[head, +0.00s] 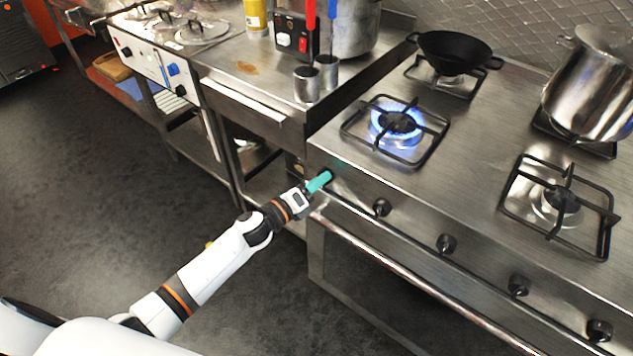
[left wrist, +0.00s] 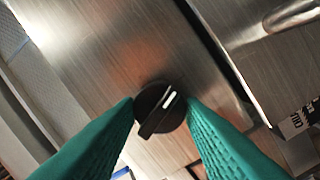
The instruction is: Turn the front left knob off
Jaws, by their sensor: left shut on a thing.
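The front left knob (left wrist: 158,110) is black and round with a grip bar and a white mark. It sits on the steel front panel of the stove (head: 350,190), at its left end. My left gripper (head: 322,180) has teal fingers and reaches it from the left. In the left wrist view the two fingertips (left wrist: 161,108) lie on either side of the knob and close on it. In the head view the fingers partly hide the knob. The front left burner (head: 397,122) burns with a blue flame. My right gripper is in neither view.
More black knobs (head: 445,243) line the panel to the right. An oven handle (head: 400,275) runs below them. A black wok (head: 455,50) and a steel pot (head: 595,85) stand on the stove. Steel cups (head: 307,84) stand on the counter to the left.

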